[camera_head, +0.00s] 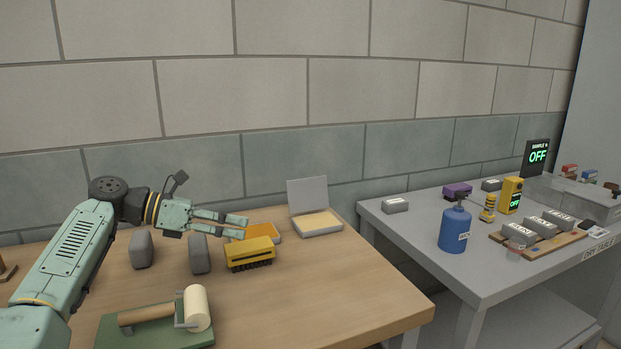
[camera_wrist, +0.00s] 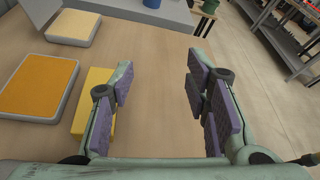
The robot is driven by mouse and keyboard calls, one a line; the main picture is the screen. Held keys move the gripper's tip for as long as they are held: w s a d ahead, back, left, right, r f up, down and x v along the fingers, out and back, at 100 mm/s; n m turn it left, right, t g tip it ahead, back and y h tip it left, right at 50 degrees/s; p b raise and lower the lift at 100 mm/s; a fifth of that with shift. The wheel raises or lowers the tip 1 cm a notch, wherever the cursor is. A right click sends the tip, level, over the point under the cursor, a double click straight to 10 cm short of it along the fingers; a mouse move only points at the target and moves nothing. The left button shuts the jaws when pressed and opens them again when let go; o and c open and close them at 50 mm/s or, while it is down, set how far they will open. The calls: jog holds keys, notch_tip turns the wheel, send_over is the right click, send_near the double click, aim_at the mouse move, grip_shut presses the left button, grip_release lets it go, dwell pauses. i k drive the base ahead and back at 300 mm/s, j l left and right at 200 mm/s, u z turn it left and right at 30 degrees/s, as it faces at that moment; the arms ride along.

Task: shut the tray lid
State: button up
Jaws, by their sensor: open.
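The tray (camera_head: 318,231) is a shallow, pale box with a cream pad inside, near the back right of the wooden table. Its grey lid (camera_head: 308,194) stands raised along the tray's back edge, open. In the wrist view the tray (camera_wrist: 72,42) is at the top left, with part of the grey lid (camera_wrist: 38,10) beside it, cut by the frame edge. My gripper (camera_head: 246,227) is left of the tray, apart from it, fingers pointing right. In the wrist view the fingers (camera_wrist: 160,65) are wide apart with nothing between them.
An orange pad (camera_head: 264,230) and a yellow brush (camera_head: 250,246) lie close by my fingers. Two grey blocks (camera_head: 141,250) (camera_head: 199,254) stand to the left. A roller (camera_head: 197,308) lies on a green board in front. A grey table with a blue bottle (camera_head: 454,229) stands right, across a gap.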

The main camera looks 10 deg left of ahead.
aim_at(309, 194)
jog(key=i, duration=1.1)
